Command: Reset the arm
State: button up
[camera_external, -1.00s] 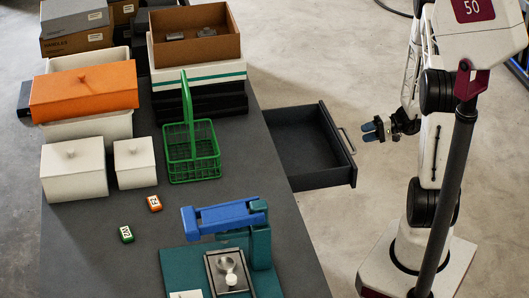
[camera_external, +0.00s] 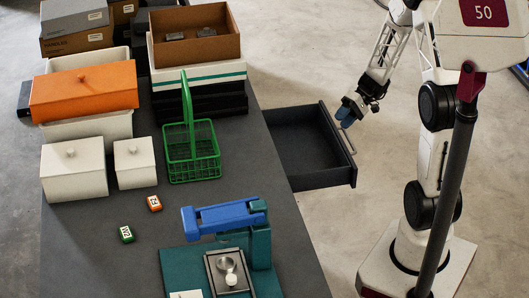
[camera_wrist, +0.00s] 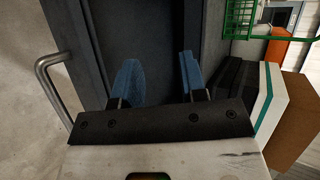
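My gripper (camera_external: 348,111) has blue fingertips and hangs above the far end of the open drawer (camera_external: 301,181), close to its handle (camera_external: 346,139). In the wrist view my gripper (camera_wrist: 158,80) has its two blue fingers apart with nothing between them. The dark drawer (camera_wrist: 150,28) lies beneath the fingers and looks empty. Its metal handle (camera_wrist: 52,88) shows at the left of that view, apart from the fingers.
The drawer juts out from the dark table (camera_external: 100,235). On the table stand a green wire basket (camera_external: 193,165), an orange-lidded tank (camera_external: 85,92), two white lidded tanks and a blue-and-teal press (camera_external: 258,235). A brown box (camera_external: 225,45) tops a stack at the back.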

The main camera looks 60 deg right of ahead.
jog(key=s+a+r+n+h, duration=0.1)
jog(key=s+a+r+h, duration=0.3)
jog(key=a+r, duration=0.4)
jog(key=s+a+r+n+h, duration=0.2)
jog(key=s+a+r, duration=0.4)
jog(key=a, duration=0.3)
jog(key=s+a+r+n+g+h, duration=0.1)
jog(key=s+a+r+n+h, duration=0.1)
jog(key=s+a+r+h, duration=0.3)
jog(key=a+r, duration=0.3)
jog(key=r, duration=0.1)
jog(key=shift+a+r+h, duration=0.3)
jog(key=shift+a+r, duration=0.05)
jog(key=shift+a, duration=0.05)
